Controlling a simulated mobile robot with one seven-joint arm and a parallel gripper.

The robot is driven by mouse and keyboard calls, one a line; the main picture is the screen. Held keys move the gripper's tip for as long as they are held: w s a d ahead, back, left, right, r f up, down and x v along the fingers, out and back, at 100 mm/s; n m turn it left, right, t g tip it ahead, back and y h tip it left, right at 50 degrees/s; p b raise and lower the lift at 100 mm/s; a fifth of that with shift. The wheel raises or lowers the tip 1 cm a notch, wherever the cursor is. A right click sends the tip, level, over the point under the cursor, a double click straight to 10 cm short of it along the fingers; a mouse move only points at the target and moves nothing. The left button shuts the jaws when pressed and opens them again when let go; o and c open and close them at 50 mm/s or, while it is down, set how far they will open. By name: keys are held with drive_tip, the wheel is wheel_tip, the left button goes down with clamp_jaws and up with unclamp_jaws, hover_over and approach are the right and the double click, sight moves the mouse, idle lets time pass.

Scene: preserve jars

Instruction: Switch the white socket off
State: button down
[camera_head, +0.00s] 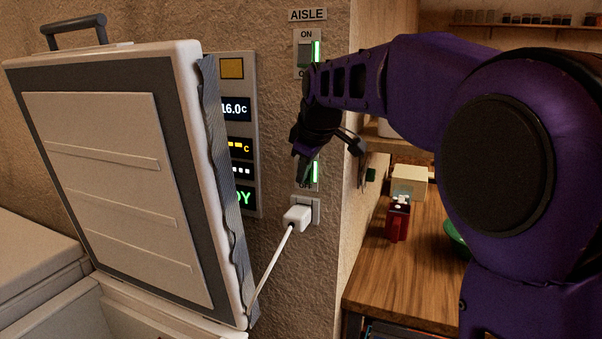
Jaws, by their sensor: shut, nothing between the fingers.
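The white socket (314,207) is on the textured wall, with a white plug (297,217) and its cable in it. Just above it is a wall switch plate with a lit green strip (315,173) and a partly hidden OFF label (306,186). My gripper (303,178) is shut and empty, pointing down in front of this plate. It hides the plate's rocker and upper part, so I cannot tell the rocker's position or whether the gripper touches it.
Another switch (304,55) under an AISLE sign (307,15) also has a green strip. A display panel (238,130) is left of my gripper, beside a raised chest lid (120,190). A wooden counter (405,280) with a red object (398,220) is right of the wall corner.

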idle(0.3)
drive_tip(key=f+b, duration=0.1)
drive_tip(key=b, duration=0.1)
drive_tip(key=shift+t+b, duration=0.35)
drive_tip(key=shift+t, duration=0.05)
drive_tip(key=shift+w+d+r+p, duration=0.1)
drive_tip(key=shift+r+p, duration=0.35)
drive_tip(key=shift+r, duration=0.1)
drive_tip(key=shift+r+p, duration=0.75)
